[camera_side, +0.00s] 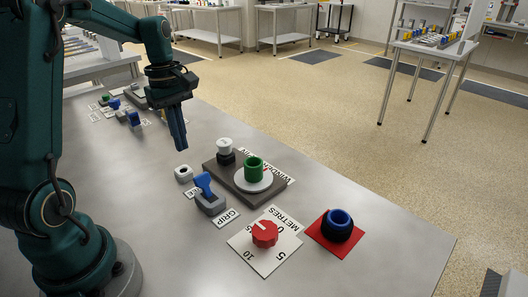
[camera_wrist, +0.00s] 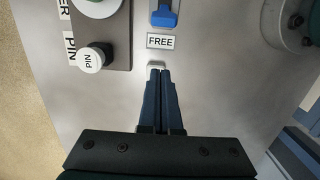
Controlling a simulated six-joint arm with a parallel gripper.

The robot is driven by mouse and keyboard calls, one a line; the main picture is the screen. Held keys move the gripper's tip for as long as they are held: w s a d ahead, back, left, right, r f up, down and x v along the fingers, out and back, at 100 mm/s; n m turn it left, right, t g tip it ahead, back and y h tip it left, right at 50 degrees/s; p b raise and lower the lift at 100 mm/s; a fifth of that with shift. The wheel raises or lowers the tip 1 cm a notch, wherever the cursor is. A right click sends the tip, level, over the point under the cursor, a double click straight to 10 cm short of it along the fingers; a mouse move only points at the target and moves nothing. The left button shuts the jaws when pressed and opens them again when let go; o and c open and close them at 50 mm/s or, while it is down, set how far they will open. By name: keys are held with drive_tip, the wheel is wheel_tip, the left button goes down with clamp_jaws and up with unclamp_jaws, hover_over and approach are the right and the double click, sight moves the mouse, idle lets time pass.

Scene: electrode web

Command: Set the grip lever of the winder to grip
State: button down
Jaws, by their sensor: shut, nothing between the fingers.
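The grip lever (camera_side: 204,184) is a blue handle on a grey base, beside the winder's dark plate (camera_side: 225,176). Its handle leans towards the FREE label (camera_side: 190,191), away from the GRIP label (camera_side: 226,218). In the wrist view the blue lever (camera_wrist: 164,16) shows at the top edge, just beyond the FREE label (camera_wrist: 160,41); its far end is cut off. My gripper (camera_side: 182,149) points down, shut and empty, above the table and apart from the lever. In the wrist view its fingertips (camera_wrist: 159,72) lie together, short of the FREE label.
A small white ring (camera_side: 183,173) lies below my fingertips. The winder plate carries a white-topped pin (camera_side: 224,145) and a green spool (camera_side: 254,168) on a white disc. A red dial (camera_side: 265,233) and a black-and-blue roll (camera_side: 338,224) stand nearer the front.

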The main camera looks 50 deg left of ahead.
sight(206, 189)
drive_tip(key=f, duration=0.6)
drive_tip(key=shift+d+f, duration=0.35)
drive_tip(key=shift+f, duration=0.05)
drive_tip(key=d, duration=0.1)
drive_tip(key=d+r, duration=0.1)
drive_tip(key=shift+d+r, duration=0.1)
drive_tip(key=shift+d, duration=0.25)
drive_tip(key=shift+d+r, duration=0.2)
drive_tip(key=shift+d, duration=0.25)
drive_tip(key=shift+d+r+y, duration=0.15)
drive_tip(key=shift+d+y, duration=0.05)
drive_tip(key=shift+y, duration=0.2)
